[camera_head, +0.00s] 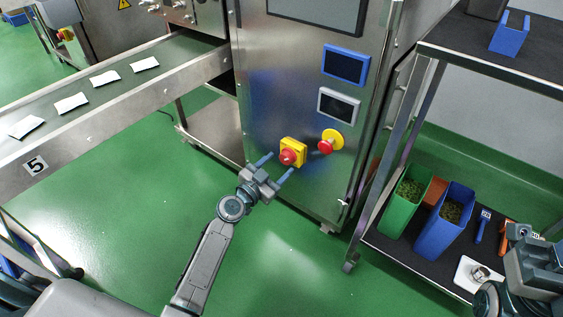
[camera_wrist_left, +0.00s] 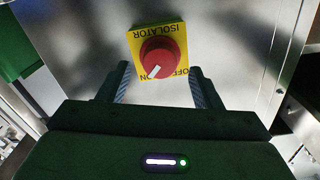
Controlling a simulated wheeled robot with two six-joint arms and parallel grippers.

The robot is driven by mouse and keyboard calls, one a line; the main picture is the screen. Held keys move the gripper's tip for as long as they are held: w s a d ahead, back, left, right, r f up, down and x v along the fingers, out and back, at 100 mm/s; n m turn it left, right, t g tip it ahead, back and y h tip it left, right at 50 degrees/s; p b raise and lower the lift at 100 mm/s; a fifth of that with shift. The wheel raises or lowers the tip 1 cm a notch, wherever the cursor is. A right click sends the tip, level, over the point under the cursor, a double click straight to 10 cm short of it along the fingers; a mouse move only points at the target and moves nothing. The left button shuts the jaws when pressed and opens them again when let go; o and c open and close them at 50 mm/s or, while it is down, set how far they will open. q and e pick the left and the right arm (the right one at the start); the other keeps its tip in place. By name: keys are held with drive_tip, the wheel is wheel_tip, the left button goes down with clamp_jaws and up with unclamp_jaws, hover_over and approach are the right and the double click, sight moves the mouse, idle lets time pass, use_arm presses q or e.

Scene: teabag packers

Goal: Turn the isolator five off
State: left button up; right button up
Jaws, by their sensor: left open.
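The isolator (camera_head: 291,152) is a red rotary knob on a yellow plate, on the steel cabinet's front. The left wrist view shows the red knob (camera_wrist_left: 160,57) close, its white pointer angled to the lower left by the word ON. OFF is printed to the right of it, and the lettering is upside down. My left gripper (camera_head: 276,168) is open and empty just in front of the knob, its fingers apart to either side and not visibly touching it. My right arm's end (camera_head: 535,270) is at the lower right; its fingers are not clear.
A red emergency button (camera_head: 330,140) on a yellow base sits right of the isolator. The conveyor (camera_head: 90,125) at left carries a "5" label and several white teabags. A shelf rack (camera_head: 405,245) with bins stands at right. Green floor is open between.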

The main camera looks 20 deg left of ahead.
use_arm(q)
drive_tip(key=shift+x, duration=1.15)
drive_tip(key=c, duration=1)
